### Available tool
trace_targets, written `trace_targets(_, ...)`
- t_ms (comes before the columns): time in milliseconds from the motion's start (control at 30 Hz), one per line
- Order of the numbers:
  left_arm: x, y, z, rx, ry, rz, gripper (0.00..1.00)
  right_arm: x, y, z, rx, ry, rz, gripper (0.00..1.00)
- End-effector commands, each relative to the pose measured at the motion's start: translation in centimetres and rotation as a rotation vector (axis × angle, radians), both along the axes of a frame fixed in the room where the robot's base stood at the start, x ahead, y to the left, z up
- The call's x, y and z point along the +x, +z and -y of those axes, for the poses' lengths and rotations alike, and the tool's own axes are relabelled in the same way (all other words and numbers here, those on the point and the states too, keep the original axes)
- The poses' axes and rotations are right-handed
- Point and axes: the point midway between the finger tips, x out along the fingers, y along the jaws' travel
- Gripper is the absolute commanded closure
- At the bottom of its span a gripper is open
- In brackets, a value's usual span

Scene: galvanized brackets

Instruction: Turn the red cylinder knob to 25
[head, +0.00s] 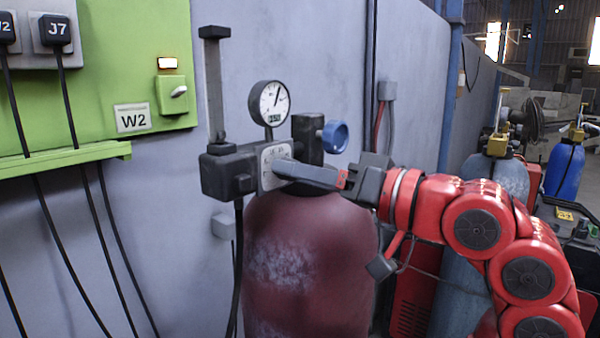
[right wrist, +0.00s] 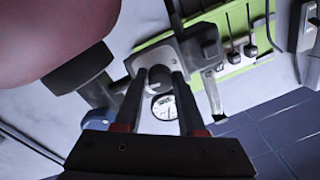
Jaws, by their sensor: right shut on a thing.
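The red cylinder (head: 305,265) stands upright in the middle of the head view, with a dark valve block (head: 228,175) on top. A pale dial plate (head: 270,156) is on the block's front; its marks are too small to read. My right gripper (head: 281,169) reaches in from the right at the plate. In the right wrist view its two fingers close on a dark round knob (right wrist: 160,76), which the fingers mostly hide in the head view. A round gauge (head: 269,102) rises above the block, needle pointing up and slightly right; its small display is unclear. My left gripper is out of view.
A blue ring (head: 335,136) sticks out just right of the valve block. A green panel (head: 100,70) with cables is on the wall at left. Grey (head: 495,177) and blue (head: 565,168) cylinders stand at right behind my arm.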

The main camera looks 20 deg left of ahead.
Motion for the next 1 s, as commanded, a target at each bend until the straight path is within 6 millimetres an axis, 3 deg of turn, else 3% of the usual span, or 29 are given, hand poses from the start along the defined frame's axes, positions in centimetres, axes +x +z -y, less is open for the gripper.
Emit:
trace_targets(33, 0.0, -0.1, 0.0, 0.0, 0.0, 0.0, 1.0, 0.0, -0.3, -0.1, -0.007, 0.003, -0.004, 0.57)
trace_targets(200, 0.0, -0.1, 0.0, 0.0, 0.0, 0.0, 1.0, 0.0, -0.2, -0.1, -0.004, 0.002, -0.002, 0.31)
trace_targets(667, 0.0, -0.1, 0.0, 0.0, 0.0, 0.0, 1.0, 0.0, -0.1, 0.2, -0.002, 0.0, 0.001, 0.31)
trace_targets(833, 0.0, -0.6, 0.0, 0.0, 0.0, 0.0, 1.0, -0.5, -0.2, 2.4, 0.0, -0.004, 0.001, 0.31)
trace_targets(1000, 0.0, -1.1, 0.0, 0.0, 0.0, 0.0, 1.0, -1.6, -0.3, 6.4, 0.001, -0.008, 0.003, 0.31)
